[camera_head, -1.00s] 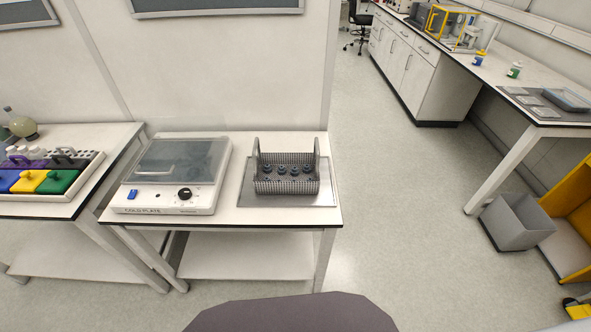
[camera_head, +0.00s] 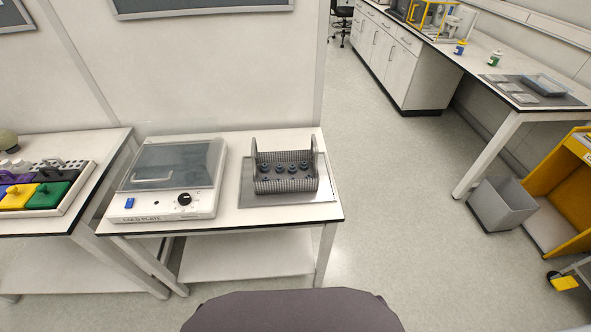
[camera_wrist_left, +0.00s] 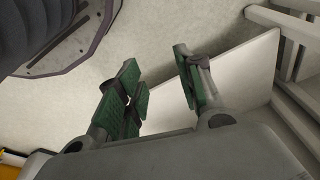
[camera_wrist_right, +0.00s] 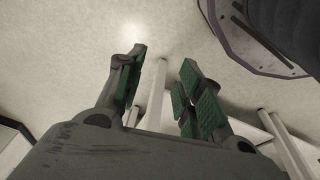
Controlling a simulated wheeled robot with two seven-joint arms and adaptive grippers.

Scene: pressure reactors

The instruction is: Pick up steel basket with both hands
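The steel basket (camera_head: 287,184) stands upright on a grey metal tray (camera_head: 262,199) at the right of the near white table. It has an upright handle at each end and holds several small dark-topped vessels (camera_head: 291,168). My left gripper (camera_wrist_left: 163,88) shows only in its own wrist view, with its green-padded fingers apart and nothing between them. My right gripper (camera_wrist_right: 160,88) shows only in its wrist view, also open and empty. Neither gripper is in the head view, and the basket shows in neither wrist view.
A cold plate (camera_head: 168,182) with a clear lid sits left of the basket. A rack with coloured blocks (camera_head: 40,190) is on the table further left. A grey bin (camera_head: 502,205) and a yellow cart (camera_head: 560,180) stand at the right. Open floor (camera_head: 400,220) lies right of the table.

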